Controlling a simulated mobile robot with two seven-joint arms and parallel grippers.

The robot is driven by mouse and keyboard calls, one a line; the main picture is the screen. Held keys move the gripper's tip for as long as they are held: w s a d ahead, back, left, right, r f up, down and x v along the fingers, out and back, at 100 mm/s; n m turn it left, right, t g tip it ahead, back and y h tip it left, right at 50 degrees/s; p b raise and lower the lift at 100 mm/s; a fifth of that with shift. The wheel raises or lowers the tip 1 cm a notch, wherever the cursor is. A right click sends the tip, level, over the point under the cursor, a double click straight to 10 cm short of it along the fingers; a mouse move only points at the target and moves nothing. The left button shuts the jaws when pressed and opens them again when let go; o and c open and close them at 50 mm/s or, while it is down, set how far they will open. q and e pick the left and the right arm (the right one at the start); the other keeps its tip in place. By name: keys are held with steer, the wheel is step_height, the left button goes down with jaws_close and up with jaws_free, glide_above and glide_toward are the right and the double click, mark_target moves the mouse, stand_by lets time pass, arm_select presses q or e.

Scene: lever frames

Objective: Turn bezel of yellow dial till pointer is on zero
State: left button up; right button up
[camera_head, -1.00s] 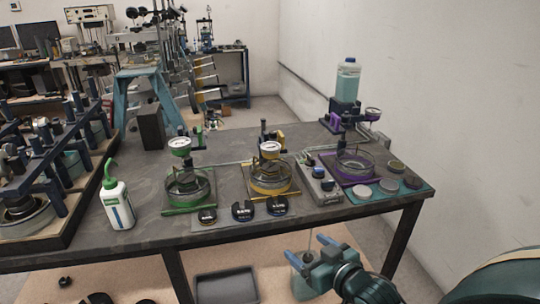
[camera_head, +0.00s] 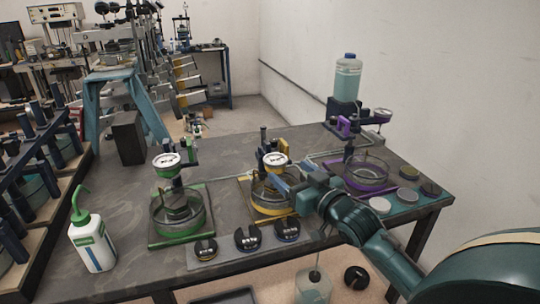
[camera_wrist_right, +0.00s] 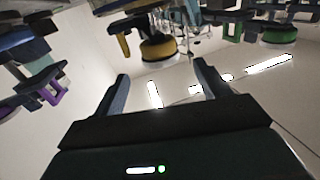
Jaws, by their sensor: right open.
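The yellow dial (camera_head: 275,158) has a round white face and stands on a post above a glass ring on the yellow-edged stand (camera_head: 258,211). Its pointer is too small to read. My right gripper (camera_head: 284,180) is open, just below and to the right of the dial in the head view, and hides part of its post. In the right wrist view, the yellow-rimmed dial (camera_wrist_right: 158,48) lies beyond the gap between the open fingers (camera_wrist_right: 161,70), with nothing between them. I see no contact with the bezel. My left gripper is not in view.
A green dial (camera_head: 166,160) stands to the left and a purple stand (camera_head: 345,181) to the right. Slotted black weights (camera_head: 247,239) lie in front. A green-capped bottle (camera_head: 92,242) stands at the left. Flat discs (camera_head: 380,205) lie near the right edge.

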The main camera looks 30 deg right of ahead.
mark_target(271, 155)
steer(key=w, duration=0.8)
steer(key=shift+w+a+p, duration=0.15)
steer(key=shift+w+p, duration=0.15)
steer(key=shift+p, duration=0.1)
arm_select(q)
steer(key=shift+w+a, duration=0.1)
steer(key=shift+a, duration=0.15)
arm_select(e)
steer(key=shift+w, duration=0.4)
